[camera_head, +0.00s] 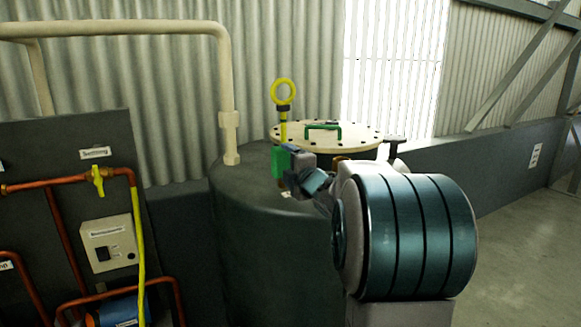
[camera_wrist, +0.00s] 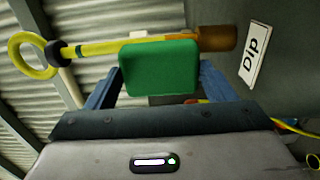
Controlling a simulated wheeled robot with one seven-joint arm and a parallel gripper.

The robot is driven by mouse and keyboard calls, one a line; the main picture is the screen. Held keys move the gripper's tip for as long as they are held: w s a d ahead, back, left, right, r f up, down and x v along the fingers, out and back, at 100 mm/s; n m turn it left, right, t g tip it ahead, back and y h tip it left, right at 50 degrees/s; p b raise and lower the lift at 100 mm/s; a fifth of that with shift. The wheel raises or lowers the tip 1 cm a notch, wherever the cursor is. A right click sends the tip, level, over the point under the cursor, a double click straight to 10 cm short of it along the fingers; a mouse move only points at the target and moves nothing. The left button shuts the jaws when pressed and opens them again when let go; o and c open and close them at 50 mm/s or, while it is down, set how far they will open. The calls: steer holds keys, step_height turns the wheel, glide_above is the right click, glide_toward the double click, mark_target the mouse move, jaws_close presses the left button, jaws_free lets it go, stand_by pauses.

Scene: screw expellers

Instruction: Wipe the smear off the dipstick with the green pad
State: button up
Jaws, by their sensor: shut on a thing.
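The dipstick (camera_head: 283,130) stands upright at the dark tank, with a yellow ring handle and a dark collar. In the wrist view the dipstick (camera_wrist: 100,47) lies across the picture, its brown lower end by a "Dip" label (camera_wrist: 254,52). The green pad (camera_wrist: 160,68) is between the fingers of my gripper (camera_wrist: 158,85), which is shut on it. The pad overlaps the dipstick's shaft; I cannot tell if they touch. In the head view the green pad (camera_head: 278,162) is beside the lower shaft, at my gripper (camera_head: 290,165). The smear cannot be told apart from the brown lower part.
The dark tank (camera_head: 245,230) has a cream lid (camera_head: 365,137) with a green handle (camera_head: 323,129). A cream pipe (camera_head: 226,100) comes down onto the tank left of the dipstick. A panel with copper pipes (camera_head: 70,180) stands at the left. Open floor shows at the right.

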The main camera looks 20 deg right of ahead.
steer(key=shift+w, duration=0.45)
steer(key=shift+d, duration=0.1)
steer(key=shift+d+p, duration=0.35)
steer(key=shift+d, duration=1.6)
steer(key=shift+w, duration=0.1)
steer(key=shift+a, duration=0.1)
steer(key=shift+a+f+b, duration=0.1)
steer(key=shift+a+b, duration=0.7)
steer(key=shift+b, duration=0.15)
steer(key=shift+a+b, duration=0.5)
steer(key=shift+a, duration=0.35)
steer(key=shift+a+r, duration=0.2)
steer(key=shift+a, duration=0.25)
